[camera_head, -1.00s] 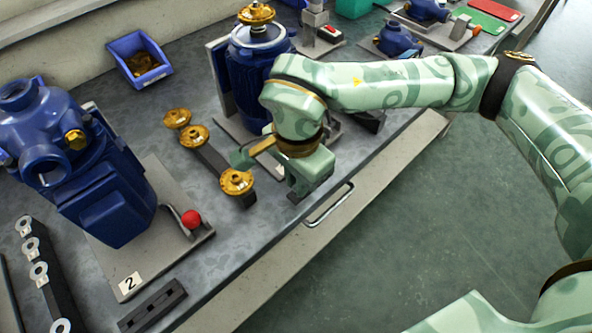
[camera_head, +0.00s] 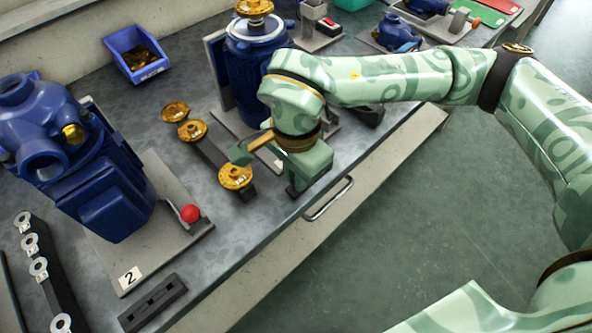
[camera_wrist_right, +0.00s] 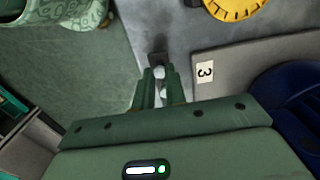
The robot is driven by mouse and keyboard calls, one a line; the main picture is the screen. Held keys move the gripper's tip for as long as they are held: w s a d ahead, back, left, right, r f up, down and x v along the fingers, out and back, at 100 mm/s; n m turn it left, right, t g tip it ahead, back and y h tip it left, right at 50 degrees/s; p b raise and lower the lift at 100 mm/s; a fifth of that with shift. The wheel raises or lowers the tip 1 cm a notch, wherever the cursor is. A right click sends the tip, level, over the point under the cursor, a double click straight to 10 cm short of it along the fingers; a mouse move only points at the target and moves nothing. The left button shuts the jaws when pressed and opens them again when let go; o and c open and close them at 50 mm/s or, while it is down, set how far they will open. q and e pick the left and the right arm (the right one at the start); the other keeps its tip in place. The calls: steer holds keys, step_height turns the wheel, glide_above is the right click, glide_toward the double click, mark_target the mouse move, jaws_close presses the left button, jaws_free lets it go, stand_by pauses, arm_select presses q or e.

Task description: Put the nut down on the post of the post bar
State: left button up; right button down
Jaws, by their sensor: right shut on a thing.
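My right gripper (camera_head: 293,190) points down at the bench near its front edge, beside a dark bar with gold handwheels. In the right wrist view its fingers (camera_wrist_right: 159,90) are closed together on a small bright metal piece, the nut (camera_wrist_right: 161,74); the fingers partly cover it. A dark block (camera_wrist_right: 158,56) lies just beyond the fingertips; it may be an end of the post bar. No post shows clearly, and I cannot tell whether the nut touches one. In the head view the nut is hidden by the gripper. My left gripper is not in view.
Gold handwheels (camera_head: 236,176) stand close left of the gripper. A blue pump (camera_head: 252,75) stands behind it; plate 3 (camera_wrist_right: 235,68) is beside the fingers. A bench handle (camera_head: 330,200) is at the front edge. Blue pump 2 (camera_head: 85,170) and a ringed bar (camera_head: 50,280) are left.

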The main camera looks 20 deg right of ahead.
steer(key=shift+f, duration=0.1)
steer(key=c, duration=1.4)
jaws_free()
steer(key=shift+o, duration=0.2)
